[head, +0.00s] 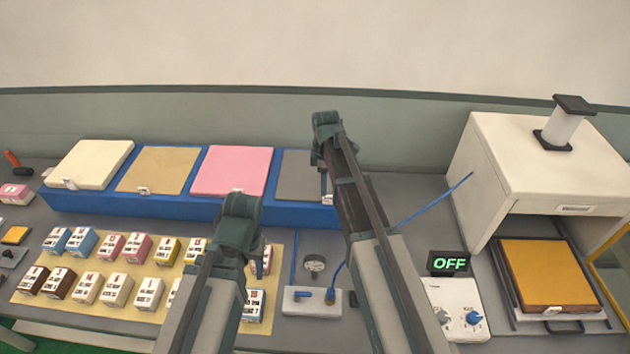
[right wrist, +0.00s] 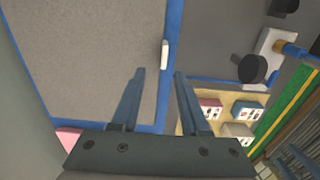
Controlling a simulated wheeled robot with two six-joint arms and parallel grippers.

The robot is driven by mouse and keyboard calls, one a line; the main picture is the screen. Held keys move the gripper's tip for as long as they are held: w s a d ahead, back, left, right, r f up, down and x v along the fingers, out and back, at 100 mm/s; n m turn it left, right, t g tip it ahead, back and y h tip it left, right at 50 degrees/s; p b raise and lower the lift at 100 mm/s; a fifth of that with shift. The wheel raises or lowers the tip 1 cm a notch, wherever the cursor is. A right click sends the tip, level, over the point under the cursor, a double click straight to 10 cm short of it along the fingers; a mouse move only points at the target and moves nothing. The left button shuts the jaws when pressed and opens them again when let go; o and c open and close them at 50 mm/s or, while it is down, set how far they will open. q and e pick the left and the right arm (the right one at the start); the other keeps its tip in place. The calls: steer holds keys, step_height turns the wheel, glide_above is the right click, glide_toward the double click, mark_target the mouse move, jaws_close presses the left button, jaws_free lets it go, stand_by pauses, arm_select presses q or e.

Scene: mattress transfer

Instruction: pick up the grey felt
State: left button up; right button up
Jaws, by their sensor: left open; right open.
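The grey felt (head: 298,172) is a flat square at the right end of a row of coloured squares on a long blue base (head: 200,208). In the right wrist view the grey felt (right wrist: 85,60) fills the upper left, with a small white tab (right wrist: 165,52) at its edge. My right gripper (head: 325,160) is open and empty over the felt's right side, hiding part of it; in the wrist view its two fingers (right wrist: 158,74) are apart near the tab. I cannot tell whether they touch it. My left gripper (head: 240,204) is open and empty in front of the pink square (head: 232,169).
Cream (head: 90,163) and tan (head: 157,169) squares lie further left on the base. Several small labelled boxes stand on a yellow mat (head: 60,300). A white press (head: 530,150) with an orange plate (head: 547,275) stands at right, beside an OFF display (head: 449,263). A gauge (head: 315,264) stands in front.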

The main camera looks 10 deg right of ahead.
steer(key=shift+s+a+f+b, duration=0.1)
steer(key=shift+f+b, duration=1.2)
steer(key=shift+f, duration=0.05)
steer(key=shift+s+a+f+b, duration=0.1)
steer(key=shift+f+b, duration=1.2)
steer(key=shift+r, duration=0.1)
jaws_close()
